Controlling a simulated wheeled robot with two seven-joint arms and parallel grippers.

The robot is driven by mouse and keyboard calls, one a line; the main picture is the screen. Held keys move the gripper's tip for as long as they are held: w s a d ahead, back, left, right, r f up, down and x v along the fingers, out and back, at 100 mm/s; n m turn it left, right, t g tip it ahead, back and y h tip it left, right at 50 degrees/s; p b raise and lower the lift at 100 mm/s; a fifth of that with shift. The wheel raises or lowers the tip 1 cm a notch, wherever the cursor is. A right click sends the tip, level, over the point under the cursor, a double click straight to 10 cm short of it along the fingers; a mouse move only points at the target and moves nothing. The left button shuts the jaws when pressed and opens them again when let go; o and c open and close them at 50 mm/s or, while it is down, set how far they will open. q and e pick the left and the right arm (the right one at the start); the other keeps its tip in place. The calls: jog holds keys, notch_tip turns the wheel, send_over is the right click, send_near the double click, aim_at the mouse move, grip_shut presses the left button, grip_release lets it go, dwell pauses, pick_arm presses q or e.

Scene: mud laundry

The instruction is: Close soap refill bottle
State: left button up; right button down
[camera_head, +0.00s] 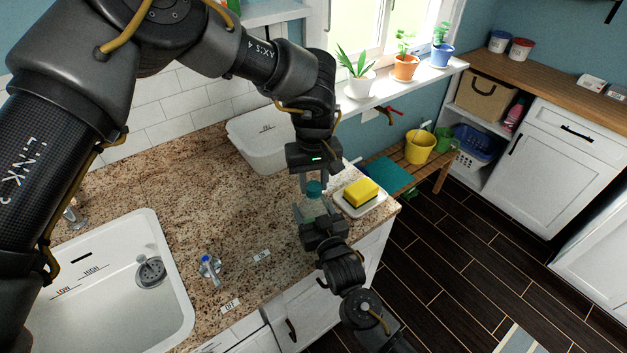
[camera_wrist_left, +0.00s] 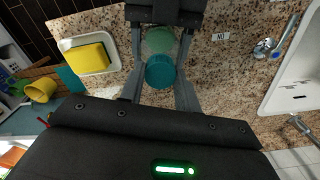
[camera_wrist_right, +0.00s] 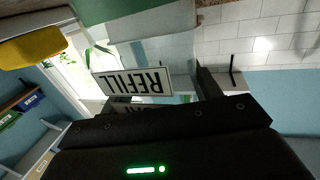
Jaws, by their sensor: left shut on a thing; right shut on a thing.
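The soap refill bottle (camera_head: 314,207) is a clear, pale green bottle at the counter's front right. Its teal cap (camera_head: 314,188) is at the bottle's top. My left gripper (camera_head: 313,184) comes from above and is shut on the cap, which shows between its fingers in the left wrist view (camera_wrist_left: 160,72). My right gripper (camera_head: 313,212) comes from the front and is shut on the bottle's body. In the right wrist view the white REFILL label (camera_wrist_right: 135,82) appears upside down. I cannot tell whether the cap is seated on the neck.
A yellow sponge (camera_head: 361,192) lies on a white dish (camera_head: 376,206) just right of the bottle. A white tub (camera_head: 250,140) stands behind. Bare granite counter (camera_head: 190,190) lies between.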

pick_arm(q)
jog(key=shift+m, duration=1.2)
jog(key=o, duration=0.9)
jog(key=shift+r, duration=0.1)
jog(key=shift+r, duration=2.15)
